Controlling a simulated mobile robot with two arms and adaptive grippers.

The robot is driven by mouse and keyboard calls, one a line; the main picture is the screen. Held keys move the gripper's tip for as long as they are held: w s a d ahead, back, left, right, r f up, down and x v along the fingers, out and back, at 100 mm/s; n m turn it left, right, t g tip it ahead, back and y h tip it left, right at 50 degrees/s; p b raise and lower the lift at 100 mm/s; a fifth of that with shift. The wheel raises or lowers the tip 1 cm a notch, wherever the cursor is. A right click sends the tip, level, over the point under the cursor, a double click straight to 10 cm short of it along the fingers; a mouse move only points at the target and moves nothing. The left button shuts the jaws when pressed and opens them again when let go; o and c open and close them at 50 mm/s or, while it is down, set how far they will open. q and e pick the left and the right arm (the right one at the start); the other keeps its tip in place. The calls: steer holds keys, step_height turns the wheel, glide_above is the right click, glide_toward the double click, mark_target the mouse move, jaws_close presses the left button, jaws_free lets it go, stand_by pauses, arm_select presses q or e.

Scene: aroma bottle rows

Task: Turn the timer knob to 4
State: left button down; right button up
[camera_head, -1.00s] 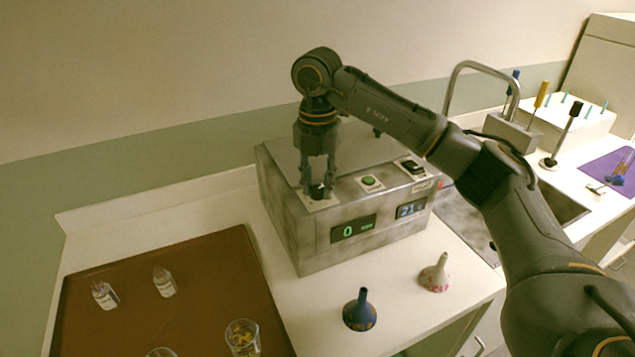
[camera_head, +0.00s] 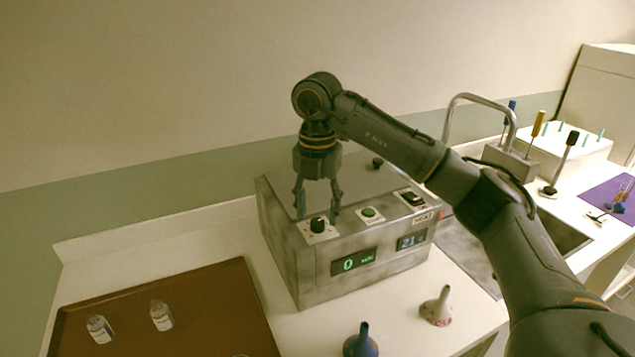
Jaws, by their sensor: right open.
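The timer knob (camera_head: 318,225) is a small black dial on a white plate on top of a grey metal machine (camera_head: 300,262). The display (camera_head: 353,262) on the machine's front reads 0 in green. My right gripper (camera_head: 318,214) points down just above and behind the knob. Its two fingers are spread apart, with nothing between them, and the knob shows clear of them. My left gripper is not in view.
A green button (camera_head: 369,212) and a black switch (camera_head: 412,198) sit right of the knob. A second display (camera_head: 411,241) reads about 21. A dark blue funnel (camera_head: 361,343) and a pale funnel (camera_head: 437,307) stand in front. A brown tray (camera_head: 215,300) holds small bottles at left.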

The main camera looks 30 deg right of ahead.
mark_target(317, 221)
step_height(317, 221, up, 10)
steer(key=shift+r, duration=0.15)
steer(key=shift+r, duration=0.1)
stand_by(0.6)
